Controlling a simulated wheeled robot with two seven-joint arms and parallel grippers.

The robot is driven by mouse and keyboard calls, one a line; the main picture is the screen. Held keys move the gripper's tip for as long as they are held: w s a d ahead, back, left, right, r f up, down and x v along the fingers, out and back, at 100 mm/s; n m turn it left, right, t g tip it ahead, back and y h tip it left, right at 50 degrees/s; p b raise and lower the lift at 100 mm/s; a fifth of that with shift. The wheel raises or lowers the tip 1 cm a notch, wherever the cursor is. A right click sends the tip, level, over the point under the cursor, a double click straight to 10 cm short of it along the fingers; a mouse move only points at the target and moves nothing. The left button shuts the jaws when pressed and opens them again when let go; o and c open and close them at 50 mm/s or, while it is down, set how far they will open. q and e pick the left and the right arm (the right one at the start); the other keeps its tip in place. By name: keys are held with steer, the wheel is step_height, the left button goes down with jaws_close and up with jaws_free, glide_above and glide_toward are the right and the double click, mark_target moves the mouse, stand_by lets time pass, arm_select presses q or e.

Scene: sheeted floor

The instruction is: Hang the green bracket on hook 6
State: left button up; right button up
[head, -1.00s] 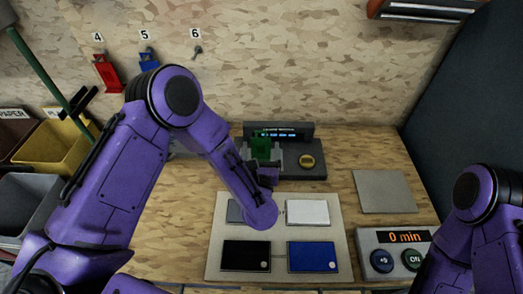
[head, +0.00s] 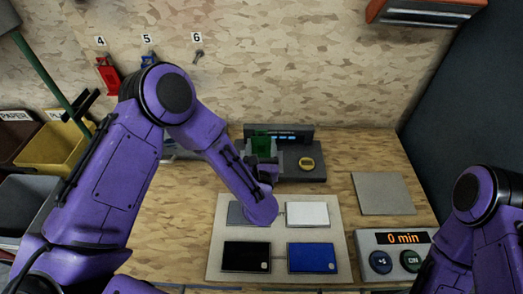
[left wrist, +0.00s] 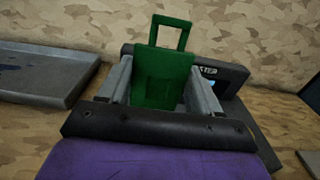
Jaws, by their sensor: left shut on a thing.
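The green bracket (head: 261,143) is between the fingers of my left gripper (head: 262,158). In the left wrist view the green bracket (left wrist: 162,75) stands upright, its open loop at the top, with the gripper's two grey fingers (left wrist: 160,88) closed on its sides. Hook 6 (head: 198,53) is a small grey hook on the back wall under the label 6, up and left of the gripper, and it is empty. Of my right arm only a link shows at the right edge; its gripper is out of view.
A red bracket (head: 107,75) hangs at hook 4 and a blue one (head: 149,60) at hook 5, partly behind my left arm. A dark device with a display (head: 300,160) stands behind the gripper. A panel of coloured plates (head: 277,234) lies in front.

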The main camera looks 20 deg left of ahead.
mark_target(262, 139)
arm_select(q)
step_height(262, 139, up, 5)
steer(key=p, duration=0.2)
steer(key=shift+f+p, duration=0.15)
steer(key=shift+p, duration=0.15)
stand_by(0.3)
steer(key=shift+s+d+f+h, duration=0.15)
steer(key=shift+s+h, duration=0.1)
steer(key=shift+h, duration=0.05)
steer(key=s+h, duration=0.1)
steer(key=s+f+m+h+b, duration=0.1)
steer(key=s+f+m, duration=0.1)
steer(key=shift+s+a+f+t+h, duration=0.1)
steer(key=shift+s+a+t+h, duration=0.2)
steer(key=shift+a+h, duration=0.1)
steer(key=shift+m+h, duration=0.6)
steer(key=shift+h, duration=0.2)
steer(key=a+b, duration=0.1)
steer(key=s+a, duration=0.1)
steer(key=s+a+b, duration=0.1)
steer(key=shift+s+a+r+b, duration=0.2)
steer(key=shift+a+r+b, duration=0.05)
steer(key=shift+r+b, duration=0.1)
